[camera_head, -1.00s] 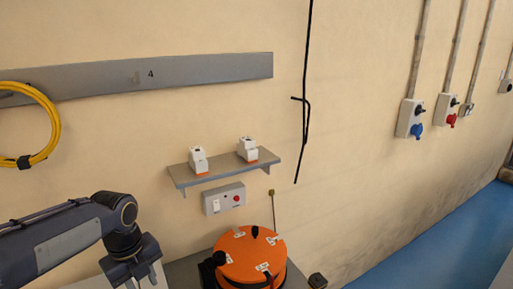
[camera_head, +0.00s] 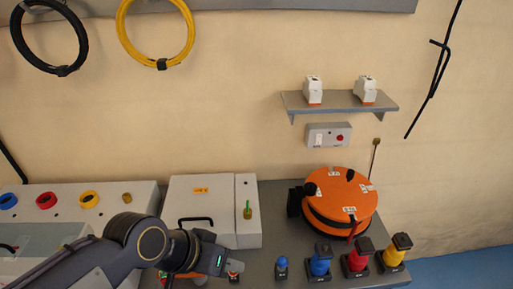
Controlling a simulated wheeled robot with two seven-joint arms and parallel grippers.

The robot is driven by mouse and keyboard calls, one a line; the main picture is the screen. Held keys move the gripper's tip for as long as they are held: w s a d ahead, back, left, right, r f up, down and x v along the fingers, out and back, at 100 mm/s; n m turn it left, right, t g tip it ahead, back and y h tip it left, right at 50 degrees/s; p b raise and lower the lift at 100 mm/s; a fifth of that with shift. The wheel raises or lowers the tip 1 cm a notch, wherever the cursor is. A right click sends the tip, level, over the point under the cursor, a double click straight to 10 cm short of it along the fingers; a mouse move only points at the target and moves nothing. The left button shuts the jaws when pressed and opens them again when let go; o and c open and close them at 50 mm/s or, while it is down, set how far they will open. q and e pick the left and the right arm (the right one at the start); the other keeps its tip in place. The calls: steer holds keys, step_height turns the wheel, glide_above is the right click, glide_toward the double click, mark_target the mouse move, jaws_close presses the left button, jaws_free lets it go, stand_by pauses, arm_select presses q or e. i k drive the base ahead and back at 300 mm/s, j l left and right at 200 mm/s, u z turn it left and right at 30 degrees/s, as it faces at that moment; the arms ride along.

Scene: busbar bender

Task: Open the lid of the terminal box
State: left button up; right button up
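A pale grey-white box (camera_head: 222,222) with an orange label and a black bar handle (camera_head: 196,221) on its top stands on the grey bench, left of the orange round bender. It looks like the terminal box, and its lid appears shut. My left gripper (camera_head: 212,256) is in front of the box, below the handle in the picture and apart from it. Its fingers are not clear, so I cannot tell whether it is open or shut. My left arm covers the box's lower left. My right gripper is out of view.
The orange round bender (camera_head: 340,200) stands to the right. Blue, red and yellow posts (camera_head: 357,258) line the bench front. A panel with coloured rings (camera_head: 88,199) is at left. A wall shelf (camera_head: 340,103) holds two small white devices.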

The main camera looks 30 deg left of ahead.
mark_target(204, 201)
steer(key=u, duration=1.55)
steer(key=i+j+z, duration=0.25)
steer(key=j, duration=0.25)
steer(key=j+z, duration=0.25)
steer(key=j, duration=0.25)
